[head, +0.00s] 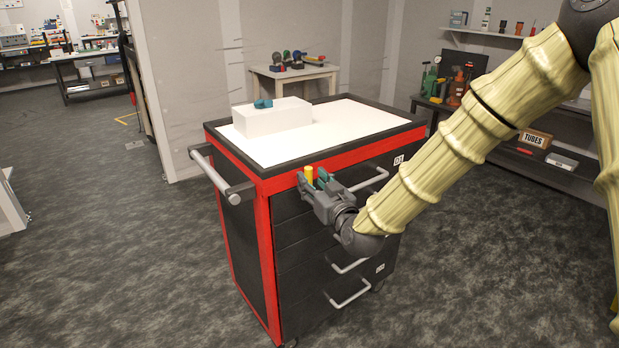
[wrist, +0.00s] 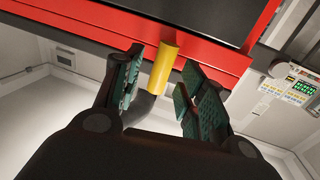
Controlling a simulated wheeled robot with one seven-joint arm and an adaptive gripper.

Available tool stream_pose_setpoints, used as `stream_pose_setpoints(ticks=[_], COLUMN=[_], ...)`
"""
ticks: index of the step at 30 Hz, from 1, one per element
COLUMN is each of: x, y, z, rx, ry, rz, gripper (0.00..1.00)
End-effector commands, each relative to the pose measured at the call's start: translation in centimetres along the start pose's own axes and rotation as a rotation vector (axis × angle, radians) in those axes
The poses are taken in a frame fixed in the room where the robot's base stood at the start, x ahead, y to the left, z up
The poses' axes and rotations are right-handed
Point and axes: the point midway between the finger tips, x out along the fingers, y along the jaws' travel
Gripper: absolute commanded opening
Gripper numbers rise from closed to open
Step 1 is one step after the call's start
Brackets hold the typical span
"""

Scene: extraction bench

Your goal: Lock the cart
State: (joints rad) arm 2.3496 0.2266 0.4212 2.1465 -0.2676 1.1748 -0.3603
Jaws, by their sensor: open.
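The cart (head: 263,250) has a red frame, dark drawers with pale bar handles and a white top. It stands in the middle of the head view. A yellow lever grip (head: 309,174) is at its upper front edge near the left corner. In the wrist view the yellow grip (wrist: 163,68) sits on a dark curved stem below the red frame (wrist: 100,25). My gripper (head: 316,178) is open at the cart's front. Its green-padded fingers stand on either side of the yellow grip, with a visible gap at least on the right. No lock marking is readable.
A white box (head: 270,118) with a small teal item (head: 263,103) on it stands on the cart top. A grey push bar (head: 210,170) sticks out at the cart's left. A shelf with a "TUBES" box (head: 534,138) is at the right. The floor (head: 120,270) left of the cart is clear.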

Motion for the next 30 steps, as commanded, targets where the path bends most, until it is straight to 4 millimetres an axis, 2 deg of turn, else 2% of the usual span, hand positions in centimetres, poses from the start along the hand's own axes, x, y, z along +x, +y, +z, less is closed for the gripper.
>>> stream_pose_setpoints(ticks=[3, 9, 19, 26, 30], x=[1.5, 2.9, 3.0, 3.0, 2.9], y=[0.0, -0.1, 0.0, 0.1, 0.3], z=[0.0, 0.0, 0.0, 0.0, 0.0], rx=[0.0, 0.0, 0.001, 0.0, 0.001], ry=[0.0, 0.0, -0.001, 0.0, 0.0], rz=[-0.001, -0.001, -0.001, 0.001, 0.003], gripper=[0.41, 0.41, 0.41, 0.0, 0.0])
